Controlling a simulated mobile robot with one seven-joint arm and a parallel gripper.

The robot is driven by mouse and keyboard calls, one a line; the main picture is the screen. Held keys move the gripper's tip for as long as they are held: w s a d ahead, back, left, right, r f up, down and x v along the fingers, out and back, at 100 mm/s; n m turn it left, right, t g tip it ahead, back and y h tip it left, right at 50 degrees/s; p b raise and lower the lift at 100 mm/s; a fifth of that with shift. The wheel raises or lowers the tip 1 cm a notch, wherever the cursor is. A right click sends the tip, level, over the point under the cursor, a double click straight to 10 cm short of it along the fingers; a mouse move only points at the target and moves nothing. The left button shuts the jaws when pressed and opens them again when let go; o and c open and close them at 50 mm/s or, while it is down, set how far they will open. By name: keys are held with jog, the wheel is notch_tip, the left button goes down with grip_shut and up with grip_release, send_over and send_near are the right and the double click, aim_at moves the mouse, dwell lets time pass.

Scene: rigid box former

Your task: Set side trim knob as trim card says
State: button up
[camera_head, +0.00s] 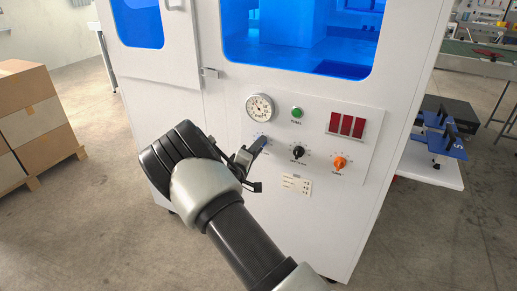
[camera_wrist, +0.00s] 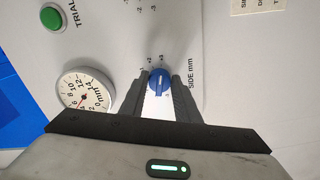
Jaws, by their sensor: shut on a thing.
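The blue side knob (camera_wrist: 159,80) sits on the white panel beside the print "SIDE mm". A pale pointer line shows on its face, but I cannot tell the exact mark it points at. My gripper (camera_wrist: 160,86) has one finger on each side of the knob and is shut on it. A small white card (camera_head: 297,185) with dark print, likely the trim card, is below the knobs, too small to read. Its edge may show at the wrist view's top right.
A black knob (camera_head: 298,152) and an orange knob (camera_head: 340,162) are to the right. Above are a round gauge (camera_head: 260,107), a green button (camera_head: 296,112) marked "TRIAL" and a red display (camera_head: 346,125). Cartons (camera_head: 30,115) stand at the far left.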

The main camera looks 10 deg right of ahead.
jog(key=o, duration=1)
jog(key=p+v, duration=0.3)
jog(key=v, duration=1.4)
jog(key=shift+s+a, duration=0.15)
